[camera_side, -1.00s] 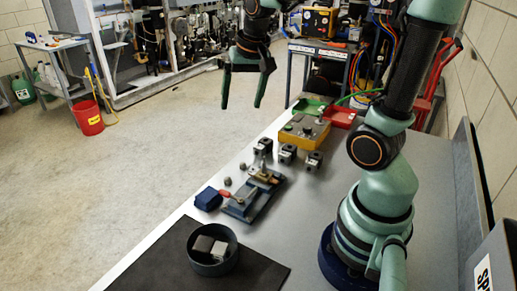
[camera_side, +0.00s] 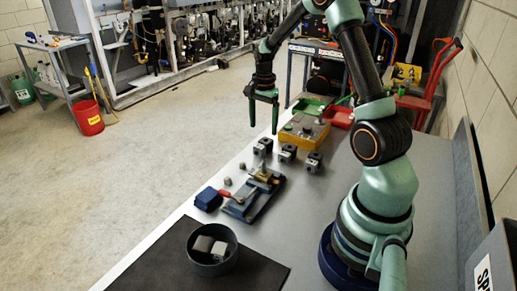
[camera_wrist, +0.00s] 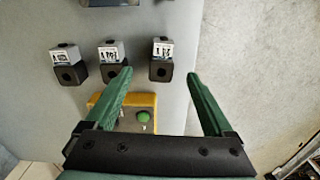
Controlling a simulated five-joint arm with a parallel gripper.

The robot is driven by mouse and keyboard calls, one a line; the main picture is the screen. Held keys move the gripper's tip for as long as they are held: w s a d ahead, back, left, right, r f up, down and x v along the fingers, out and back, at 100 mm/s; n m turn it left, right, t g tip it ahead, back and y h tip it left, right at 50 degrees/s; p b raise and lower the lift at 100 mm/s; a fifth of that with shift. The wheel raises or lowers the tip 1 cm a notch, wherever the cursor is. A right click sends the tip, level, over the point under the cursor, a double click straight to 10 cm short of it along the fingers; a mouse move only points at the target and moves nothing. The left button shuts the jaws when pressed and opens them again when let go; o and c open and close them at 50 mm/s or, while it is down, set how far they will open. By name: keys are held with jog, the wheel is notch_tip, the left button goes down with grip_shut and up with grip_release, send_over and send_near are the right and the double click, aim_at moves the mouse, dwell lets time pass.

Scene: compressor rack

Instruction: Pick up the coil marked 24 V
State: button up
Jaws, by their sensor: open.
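Three small dark coils with pale labelled faces stand in a row on the grey bench: the left coil (camera_side: 263,147), the middle coil (camera_side: 287,153) and the right coil (camera_side: 313,161). In the wrist view the same row shows mirrored, as a left coil (camera_wrist: 69,66), a middle coil (camera_wrist: 111,64) and a right coil (camera_wrist: 161,62). Their labels are too small to read, so I cannot tell which is marked 24 V. My gripper (camera_side: 263,129) is open and empty above the coil nearest the bench edge. In the wrist view its fingertips (camera_wrist: 160,75) flank that coil's column.
A yellow control box (camera_side: 302,131) with a green button stands just behind the coils. In front are a blue fixture (camera_side: 250,200), a blue block (camera_side: 208,199) and a dark round bowl (camera_side: 212,262) on a black mat (camera_side: 150,262). The bench right of the coils is clear.

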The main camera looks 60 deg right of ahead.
aim_at(263, 142)
jog(key=shift+w+d+f, duration=0.1)
jog(key=shift+d+f, duration=0.05)
jog(key=shift+f, duration=1.85)
jog(key=shift+w+d+f, duration=0.1)
jog(key=shift+d+f, duration=0.05)
jog(key=shift+f, duration=1.8)
grip_shut()
